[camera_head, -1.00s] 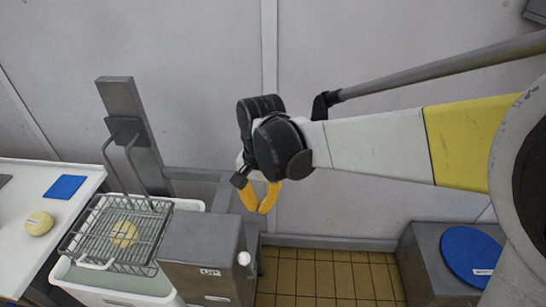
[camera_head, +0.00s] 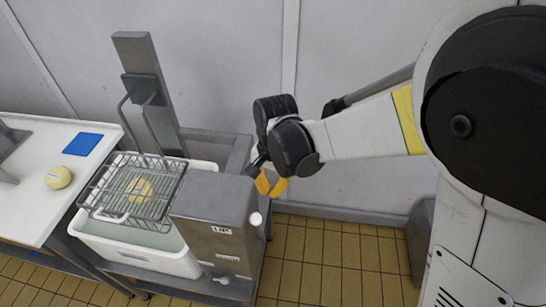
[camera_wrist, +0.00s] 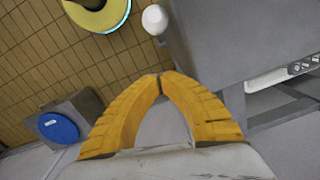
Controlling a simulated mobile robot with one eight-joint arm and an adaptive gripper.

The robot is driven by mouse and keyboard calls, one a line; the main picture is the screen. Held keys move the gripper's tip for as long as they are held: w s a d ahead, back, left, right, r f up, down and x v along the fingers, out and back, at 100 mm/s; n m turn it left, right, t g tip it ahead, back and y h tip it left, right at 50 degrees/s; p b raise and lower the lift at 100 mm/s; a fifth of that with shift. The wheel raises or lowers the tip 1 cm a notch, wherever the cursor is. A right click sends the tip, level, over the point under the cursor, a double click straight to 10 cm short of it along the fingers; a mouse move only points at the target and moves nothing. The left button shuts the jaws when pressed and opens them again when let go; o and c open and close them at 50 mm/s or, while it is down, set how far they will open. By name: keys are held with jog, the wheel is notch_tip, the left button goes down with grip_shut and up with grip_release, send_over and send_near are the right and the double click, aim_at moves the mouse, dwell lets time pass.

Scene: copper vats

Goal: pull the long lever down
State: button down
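A grey metal box (camera_head: 215,215) stands at the front of the stand. A white round knob (camera_head: 255,219) shows at its right edge and also in the wrist view (camera_wrist: 154,19); it may be the end of the long lever, whose shaft I cannot make out. A smaller white knob (camera_head: 222,280) sits low on the box front. My gripper (camera_head: 270,190) hangs above and slightly right of the white knob in the head view, apart from it. Its yellow fingers meet at the tips in the wrist view (camera_wrist: 160,76), with nothing visible between them.
A white table (camera_head: 25,215) is at far left. A blue round lid (camera_wrist: 58,128) shows in the wrist view. Tiled floor (camera_head: 320,265) is open right of the box.

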jog(key=shift+s+a+f, duration=0.2)
jog(key=shift+s+f, duration=0.05)
jog(key=shift+s, duration=0.35)
jog(key=shift+s+a+f, duration=0.2)
jog(key=shift+s, duration=0.45)
jog(key=shift+s+a+f, duration=0.2)
jog(key=shift+s+f, duration=0.05)
jog(key=shift+s, duration=0.35)
jog(key=shift+s, duration=0.1)
